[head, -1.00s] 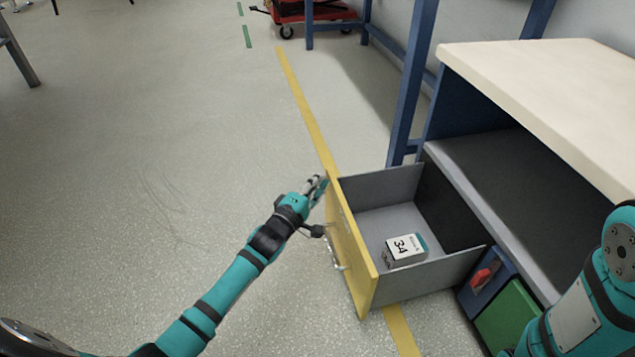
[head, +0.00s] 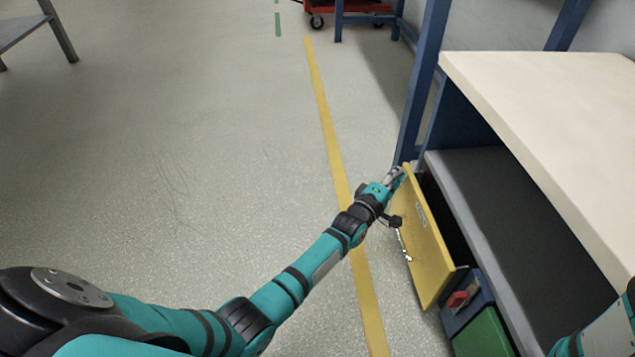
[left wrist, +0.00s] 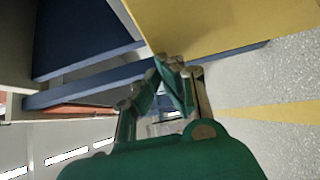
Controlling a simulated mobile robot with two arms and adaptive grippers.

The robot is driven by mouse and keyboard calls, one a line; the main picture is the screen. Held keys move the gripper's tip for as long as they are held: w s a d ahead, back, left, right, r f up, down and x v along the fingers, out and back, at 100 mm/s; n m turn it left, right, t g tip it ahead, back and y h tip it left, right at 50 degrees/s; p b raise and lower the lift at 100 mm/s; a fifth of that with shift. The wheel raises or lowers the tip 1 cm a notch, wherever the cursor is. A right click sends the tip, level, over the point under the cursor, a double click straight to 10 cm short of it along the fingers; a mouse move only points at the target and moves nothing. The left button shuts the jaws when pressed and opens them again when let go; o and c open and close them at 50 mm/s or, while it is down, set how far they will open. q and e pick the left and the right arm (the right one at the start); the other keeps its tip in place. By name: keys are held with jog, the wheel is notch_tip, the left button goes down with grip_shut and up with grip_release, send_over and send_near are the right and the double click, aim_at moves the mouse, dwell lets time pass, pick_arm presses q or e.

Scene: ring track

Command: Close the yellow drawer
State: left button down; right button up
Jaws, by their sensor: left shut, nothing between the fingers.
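The yellow drawer (head: 425,240) is at the right of the head view, in the unit under the pale worktop. In the left wrist view the yellow front (left wrist: 225,22) fills the upper right, close to the fingertips (left wrist: 168,62). My right gripper is out of view.
A blue drawer with a red handle (head: 458,299) and a green drawer (head: 485,335) sit beside the yellow one. A blue post (head: 420,90) rises just beyond the gripper. The floor to the left, with a yellow line (head: 325,120), is clear.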

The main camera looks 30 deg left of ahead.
aim_at(413, 174)
pick_arm(q)
jog(key=w+d, duration=0.1)
jog(key=w+d+b, duration=0.1)
jog(key=d, duration=0.1)
jog(key=shift+w+d, duration=0.15)
jog(key=shift+d, duration=0.05)
jog(key=shift+w+d, duration=0.2)
jog(key=shift+d+r, duration=0.1)
jog(key=shift+r, duration=0.05)
jog(key=shift+s, duration=0.1)
